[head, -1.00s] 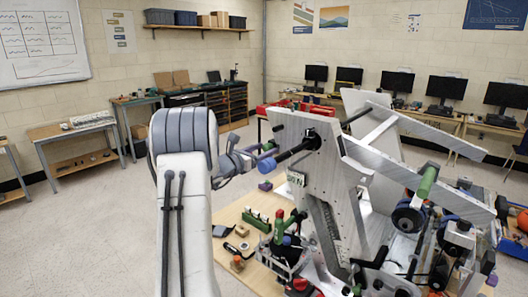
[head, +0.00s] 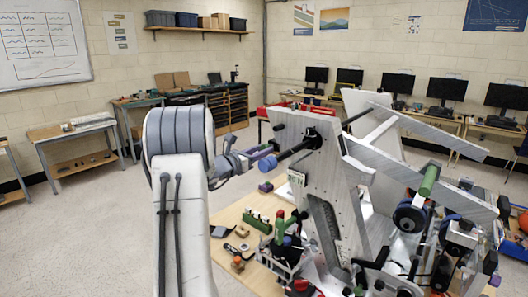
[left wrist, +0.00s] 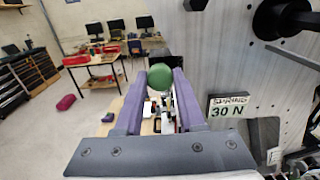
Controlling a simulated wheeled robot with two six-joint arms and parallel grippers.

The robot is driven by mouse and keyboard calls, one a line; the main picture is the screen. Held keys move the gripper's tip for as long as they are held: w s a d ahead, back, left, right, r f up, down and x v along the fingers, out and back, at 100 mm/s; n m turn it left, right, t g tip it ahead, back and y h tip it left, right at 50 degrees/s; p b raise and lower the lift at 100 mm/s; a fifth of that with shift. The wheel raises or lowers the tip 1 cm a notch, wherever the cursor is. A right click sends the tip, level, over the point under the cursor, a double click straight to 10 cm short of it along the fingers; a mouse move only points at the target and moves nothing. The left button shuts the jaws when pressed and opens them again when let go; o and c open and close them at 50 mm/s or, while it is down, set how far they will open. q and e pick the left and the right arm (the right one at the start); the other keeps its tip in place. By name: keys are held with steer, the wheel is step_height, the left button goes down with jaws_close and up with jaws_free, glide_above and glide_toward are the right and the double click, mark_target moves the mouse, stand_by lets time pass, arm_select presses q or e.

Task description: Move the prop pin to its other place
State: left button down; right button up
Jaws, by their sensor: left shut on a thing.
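The prop pin shows in the left wrist view as a round green end (left wrist: 160,76) between the two purple fingers. My left gripper (left wrist: 159,82) is shut on it. In the head view the left gripper (head: 265,159) is at the left side of the grey upright plate (head: 328,190), beside a black rod (head: 296,151) that sticks out of the plate. The pin's far part is hidden, and I cannot tell in the head view whether it touches the plate. My right gripper is not in view.
A "30 N" label (left wrist: 229,108) is on the plate, close to the right of my left gripper. A black hub (left wrist: 283,19) juts out above it. Open floor (head: 90,230) lies left.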

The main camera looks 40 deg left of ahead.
arm_select(q)
steer(key=s+b, duration=0.3)
steer(key=s, duration=0.8)
steer(key=shift+s+a, duration=0.15)
steer(key=shift+a, duration=0.25)
stand_by(0.9)
steer(key=s, duration=0.3)
steer(key=shift+a+b, duration=0.15)
steer(key=shift+b, duration=0.15)
steer(key=shift+w+f, duration=0.1)
stand_by(0.3)
